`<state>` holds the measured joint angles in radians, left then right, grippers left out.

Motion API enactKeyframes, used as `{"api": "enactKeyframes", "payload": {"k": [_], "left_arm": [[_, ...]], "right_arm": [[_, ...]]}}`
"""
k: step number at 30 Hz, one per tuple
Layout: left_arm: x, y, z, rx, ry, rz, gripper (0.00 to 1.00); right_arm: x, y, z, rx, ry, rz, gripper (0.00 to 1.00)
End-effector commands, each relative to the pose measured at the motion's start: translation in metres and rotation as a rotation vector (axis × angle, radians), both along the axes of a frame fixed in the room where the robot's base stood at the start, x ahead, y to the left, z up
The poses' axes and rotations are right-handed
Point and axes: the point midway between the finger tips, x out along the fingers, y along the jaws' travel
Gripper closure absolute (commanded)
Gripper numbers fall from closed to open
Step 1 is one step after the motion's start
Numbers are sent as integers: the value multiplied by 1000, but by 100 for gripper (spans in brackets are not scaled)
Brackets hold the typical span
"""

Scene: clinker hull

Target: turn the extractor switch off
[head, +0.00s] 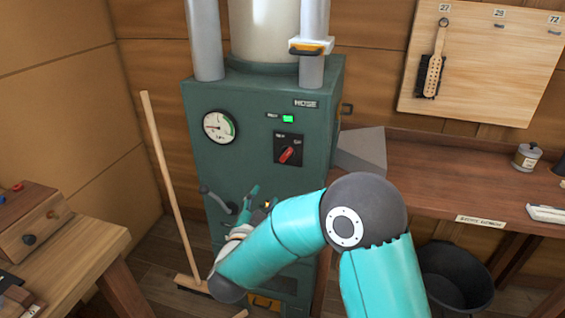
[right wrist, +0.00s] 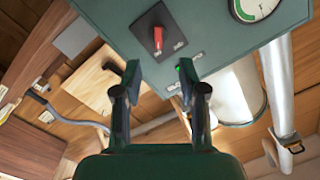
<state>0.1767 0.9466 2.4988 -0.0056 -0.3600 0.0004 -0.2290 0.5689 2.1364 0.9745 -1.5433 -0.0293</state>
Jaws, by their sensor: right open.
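The extractor is a green cabinet (head: 235,85). Its switch (head: 287,154) is a red knob on a black square plate, slanted in the head view, with labels too small to read surely. A green lamp (head: 288,118) glows above it. My right gripper (head: 259,197) is in front of the cabinet, below and left of the switch in the head view, partly hidden by my arm. In the right wrist view the gripper (right wrist: 158,76) is open and empty, with the red switch (right wrist: 157,38) beyond its fingertips, apart from them. My left gripper is out of view.
A round gauge (head: 219,127) and a dark lever handle (head: 216,199) are left on the cabinet front. A broom (head: 168,190) leans beside it. A workbench (head: 440,190) stands right, with a black bucket (head: 456,278) below. A wooden table (head: 75,255) is at left.

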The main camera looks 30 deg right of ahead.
Motion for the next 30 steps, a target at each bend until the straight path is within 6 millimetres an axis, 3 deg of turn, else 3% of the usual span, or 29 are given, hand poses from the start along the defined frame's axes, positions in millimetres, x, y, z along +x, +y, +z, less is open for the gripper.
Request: {"api": "enactKeyframes", "payload": {"k": [3,8,24,30], "left_arm": [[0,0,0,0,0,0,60],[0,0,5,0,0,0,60],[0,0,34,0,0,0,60],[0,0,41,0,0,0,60]], "right_arm": [[-6,-8,17,-6,-45,-62,58],[3,-21,19,-8,-46,-73,58],[75,-104,20,-8,-46,-68,58],[94,-124,18,-8,-45,-65,58]]}}
